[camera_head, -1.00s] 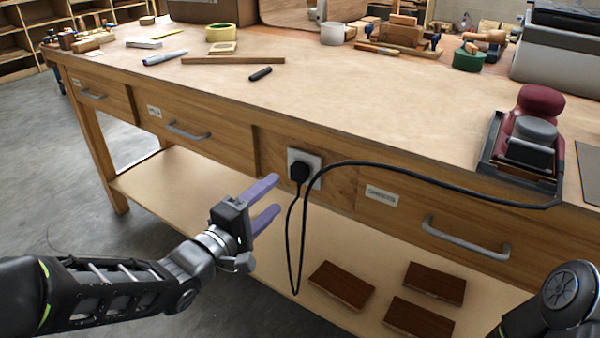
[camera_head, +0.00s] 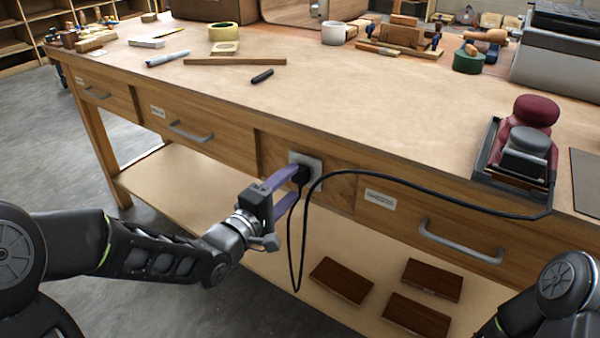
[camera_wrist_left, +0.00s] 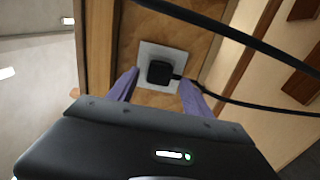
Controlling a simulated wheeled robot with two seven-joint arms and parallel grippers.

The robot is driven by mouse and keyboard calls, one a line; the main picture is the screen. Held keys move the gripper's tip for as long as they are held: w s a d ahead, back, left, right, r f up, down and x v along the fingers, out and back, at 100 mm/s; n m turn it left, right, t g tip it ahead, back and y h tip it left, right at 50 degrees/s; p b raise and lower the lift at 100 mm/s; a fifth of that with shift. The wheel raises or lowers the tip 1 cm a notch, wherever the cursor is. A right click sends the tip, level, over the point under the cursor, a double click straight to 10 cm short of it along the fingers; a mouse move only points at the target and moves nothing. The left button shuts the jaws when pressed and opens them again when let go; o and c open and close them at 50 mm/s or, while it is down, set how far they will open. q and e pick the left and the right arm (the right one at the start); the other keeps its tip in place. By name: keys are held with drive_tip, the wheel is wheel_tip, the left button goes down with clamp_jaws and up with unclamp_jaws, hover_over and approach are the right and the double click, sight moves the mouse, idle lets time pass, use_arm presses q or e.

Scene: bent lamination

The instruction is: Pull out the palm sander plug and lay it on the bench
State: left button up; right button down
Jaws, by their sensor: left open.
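The black plug (camera_head: 301,174) sits in the white wall socket (camera_head: 317,168) on the bench's front panel. In the left wrist view the plug (camera_wrist_left: 160,72) shows against the square socket plate (camera_wrist_left: 178,54), between my two purple fingers. My left gripper (camera_head: 288,188) is open, with its fingers reaching to either side of the plug; I cannot tell whether they touch it. The plug's black cord (camera_head: 420,186) loops down, then runs right to the red and grey palm sander (camera_head: 528,148) on the bench (camera_head: 390,110). My right arm shows at the lower right, but its gripper is out of view.
Drawer handles (camera_head: 460,242) stick out from the bench front. Several dark wood blocks (camera_head: 342,280) lie on the lower shelf. A black marker (camera_head: 262,76) and a wooden strip (camera_head: 234,61) lie on the bench top. The middle of the top is clear.

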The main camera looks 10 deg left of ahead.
sight(297, 178)
use_arm(q)
drive_tip(key=shift+x, duration=1.5)
drive_tip(key=shift+b, duration=0.35)
clamp_jaws()
idle(0.3)
idle(0.5)
drive_tip(key=p+v, duration=0.1)
drive_tip(key=v, duration=0.5)
idle(0.9)
